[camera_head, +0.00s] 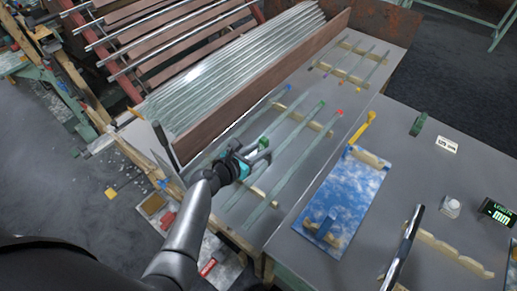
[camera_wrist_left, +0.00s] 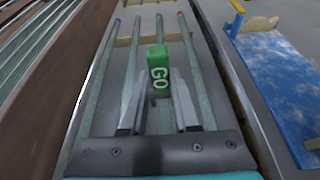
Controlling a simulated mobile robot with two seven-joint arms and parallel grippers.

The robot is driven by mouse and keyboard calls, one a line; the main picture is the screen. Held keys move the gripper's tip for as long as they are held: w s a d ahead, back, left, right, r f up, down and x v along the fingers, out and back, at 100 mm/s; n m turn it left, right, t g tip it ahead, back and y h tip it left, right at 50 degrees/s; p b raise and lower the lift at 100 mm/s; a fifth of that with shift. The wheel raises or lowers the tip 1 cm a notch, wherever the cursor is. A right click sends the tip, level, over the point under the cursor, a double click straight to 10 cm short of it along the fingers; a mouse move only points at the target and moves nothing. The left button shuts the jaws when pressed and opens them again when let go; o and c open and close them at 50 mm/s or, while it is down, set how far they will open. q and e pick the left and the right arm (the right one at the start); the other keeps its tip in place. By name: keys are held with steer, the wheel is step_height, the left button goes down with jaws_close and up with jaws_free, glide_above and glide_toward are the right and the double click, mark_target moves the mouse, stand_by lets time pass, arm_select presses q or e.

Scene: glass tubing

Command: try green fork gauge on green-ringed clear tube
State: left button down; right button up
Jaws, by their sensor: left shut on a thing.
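My left gripper (camera_head: 258,160) is shut on the green fork gauge, which shows as a green piece in the head view (camera_head: 264,144). In the left wrist view the gauge (camera_wrist_left: 158,68) stands between the fingers (camera_wrist_left: 158,105), with its white "Go" mark facing the camera. The green-ringed clear tube (camera_head: 308,118) lies between a blue-ended and a red-ended tube on wooden supports. The gauge is above this row; its fork prongs are hidden, and I cannot tell whether it touches the tube. My right gripper is not in view.
A wooden wall (camera_head: 265,90) separates the row from stacked glass tubes (camera_head: 240,70). To the right lie a blue cloud-patterned board (camera_head: 345,200), a yellow piece (camera_head: 363,127), another green piece (camera_head: 418,124), a dark shiny rod (camera_head: 404,245) and a small display (camera_head: 496,212).

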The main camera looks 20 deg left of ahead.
mark_target(263, 140)
arm_select(q)
steer(key=shift+f+b, duration=1.45)
steer(key=shift+f, duration=0.25)
stand_by(1.6)
steer(key=shift+r, duration=0.15)
stand_by(1.1)
steer(key=shift+r+p, duration=3.4)
steer(key=shift+p, duration=0.35)
